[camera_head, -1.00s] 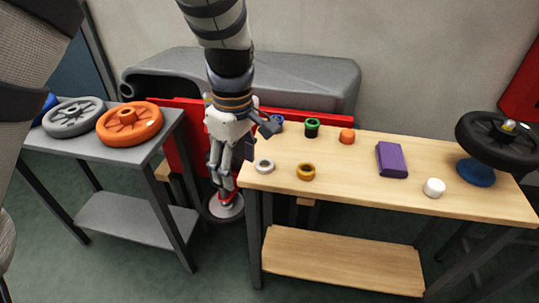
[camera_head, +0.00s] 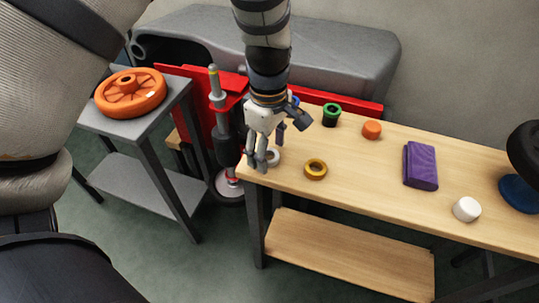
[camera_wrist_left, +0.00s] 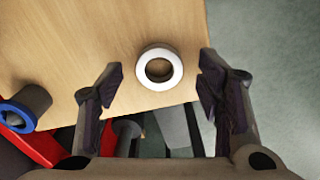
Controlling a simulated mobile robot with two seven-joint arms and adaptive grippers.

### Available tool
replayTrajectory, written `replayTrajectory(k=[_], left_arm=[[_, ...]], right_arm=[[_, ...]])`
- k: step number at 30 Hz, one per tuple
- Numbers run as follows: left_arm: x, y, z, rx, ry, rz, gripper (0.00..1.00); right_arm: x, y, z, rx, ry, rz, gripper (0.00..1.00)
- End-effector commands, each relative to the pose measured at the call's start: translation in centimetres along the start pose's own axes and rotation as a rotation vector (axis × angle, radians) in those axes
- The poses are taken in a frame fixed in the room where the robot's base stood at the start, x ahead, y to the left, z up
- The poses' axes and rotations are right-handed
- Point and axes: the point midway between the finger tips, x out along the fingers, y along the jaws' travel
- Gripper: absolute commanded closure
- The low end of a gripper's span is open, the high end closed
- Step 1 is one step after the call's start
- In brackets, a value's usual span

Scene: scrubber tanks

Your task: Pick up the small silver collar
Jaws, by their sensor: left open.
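The small silver collar (camera_wrist_left: 159,69) is a pale ring lying flat on the wooden table, near its edge, in the left wrist view. In the head view the collar (camera_head: 273,157) is partly hidden behind the fingers at the table's left corner. My left gripper (camera_head: 262,164) is open and points down close to the collar. In the left wrist view the left gripper (camera_wrist_left: 160,88) has its two fingers on either side of the collar, apart from it, with nothing held. My right gripper is not in view.
On the wooden table (camera_head: 370,195) stand a gold ring (camera_head: 315,169), a green cup (camera_head: 331,115), an orange piece (camera_head: 371,129), a purple block (camera_head: 420,165) and a white cylinder (camera_head: 466,209). A blue-rimmed part (camera_wrist_left: 25,107) is near the collar. A grey table (camera_head: 143,128) holds an orange wheel (camera_head: 130,93).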

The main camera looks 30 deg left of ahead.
Motion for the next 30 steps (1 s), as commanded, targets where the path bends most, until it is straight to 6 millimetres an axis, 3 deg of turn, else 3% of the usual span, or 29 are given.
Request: replayTrajectory(k=[2, 8, 15, 25, 30], left_arm=[[0.8, -0.1, 0.0, 0.0, -0.001, -0.005, 0.4], [0.7, 0.0, 0.0, 0.001, 0.0, -0.001, 0.4], [0.7, 0.0, 0.0, 0.001, 0.0, -0.001, 0.94], [0.3, 0.0, 0.0, 0.001, 0.0, 0.0, 0.94], [-2.4, 0.2, 0.0, 0.002, 0.002, 0.007, 0.94]], right_arm=[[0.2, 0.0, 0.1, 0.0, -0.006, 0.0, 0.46], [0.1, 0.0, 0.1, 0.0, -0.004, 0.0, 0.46], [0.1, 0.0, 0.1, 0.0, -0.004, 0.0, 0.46], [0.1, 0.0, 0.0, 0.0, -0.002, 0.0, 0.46], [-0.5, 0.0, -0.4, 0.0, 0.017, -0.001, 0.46]])
